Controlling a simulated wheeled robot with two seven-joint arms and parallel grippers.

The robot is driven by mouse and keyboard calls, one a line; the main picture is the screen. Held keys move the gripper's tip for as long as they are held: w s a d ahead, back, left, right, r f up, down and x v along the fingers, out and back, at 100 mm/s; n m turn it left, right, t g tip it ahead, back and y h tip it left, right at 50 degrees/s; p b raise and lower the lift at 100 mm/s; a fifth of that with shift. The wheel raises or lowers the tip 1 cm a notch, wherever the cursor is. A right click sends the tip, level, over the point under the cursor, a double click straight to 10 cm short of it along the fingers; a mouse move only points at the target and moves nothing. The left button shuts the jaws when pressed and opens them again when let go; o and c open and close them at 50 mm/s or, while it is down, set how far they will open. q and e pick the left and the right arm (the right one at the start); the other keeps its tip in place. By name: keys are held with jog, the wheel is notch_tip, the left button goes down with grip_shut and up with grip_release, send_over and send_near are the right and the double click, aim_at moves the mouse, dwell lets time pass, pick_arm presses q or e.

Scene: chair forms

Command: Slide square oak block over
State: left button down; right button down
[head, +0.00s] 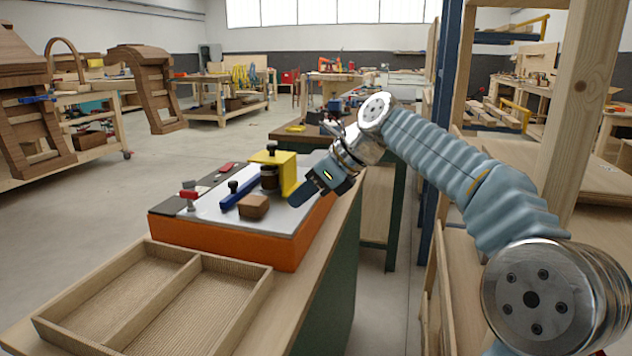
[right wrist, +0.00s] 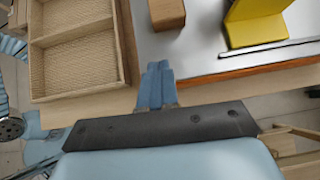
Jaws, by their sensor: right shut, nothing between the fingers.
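The square oak block (head: 253,206) sits on the grey metal top of an orange-sided fixture (head: 270,245), near its front right part. In the right wrist view the block (right wrist: 167,13) is at the top, just beyond my fingertips, with a gap between. My right gripper (head: 297,195) is at the right side of the fixture, to the right of the block. Its blue fingers (right wrist: 158,68) are together and hold nothing. My left gripper is in neither view.
A blue bar (head: 240,194) lies behind the block. A yellow bracket (head: 287,172) stands behind it and also shows in the right wrist view (right wrist: 255,22). A two-compartment wooden tray (head: 262,283), empty, lies in front of the fixture. The bench's right edge is close.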

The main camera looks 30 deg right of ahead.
aim_at(252, 203)
jog(key=w+a, duration=0.1)
jog(key=w+a+f, duration=0.2)
jog(key=shift+w+a, duration=0.15)
jog(key=shift+w, duration=0.25)
jog(key=shift+w+a, duration=0.3)
jog(key=shift+w, duration=0.1)
jog(key=shift+w+a+f, duration=0.1)
jog(key=shift+w+a, duration=1.15)
jog(key=shift+w, duration=0.3)
jog(key=shift+s+d, duration=0.15)
jog(key=shift+d, duration=0.05)
jog(key=s+d, duration=0.1)
jog(key=s, duration=0.1)
jog(key=s+d+r, duration=0.1)
jog(key=shift+s+d, duration=0.4)
jog(key=v, duration=0.8)
jog(key=shift+d+r, duration=0.2)
jog(key=shift+r, duration=0.05)
